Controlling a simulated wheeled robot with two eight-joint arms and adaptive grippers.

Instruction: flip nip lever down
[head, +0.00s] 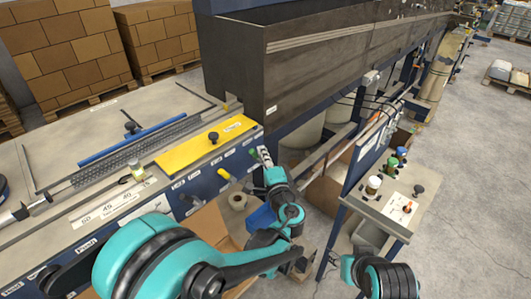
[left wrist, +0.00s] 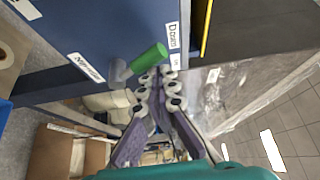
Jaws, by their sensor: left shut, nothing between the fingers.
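The lever with a green handle (left wrist: 148,58) sticks out from the dark blue machine panel in the left wrist view. A label (left wrist: 86,67) that seems to begin with "Nip" is beside its grey pivot. My left gripper (head: 264,156) is at the front of the panel in the head view. It is shut and empty. In the left wrist view its fingertips (left wrist: 157,72) are right by the end of the green handle; I cannot tell whether they touch it. In the head view my gripper and arm partly hide this spot. My right gripper is out of view.
A yellow plate (head: 205,145) lies on the machine top, with a yellow-handled lever (head: 224,174) on the panel below it. An open cardboard box (head: 208,222) stands under the panel. A side table (head: 398,205) with small bottles is at the right.

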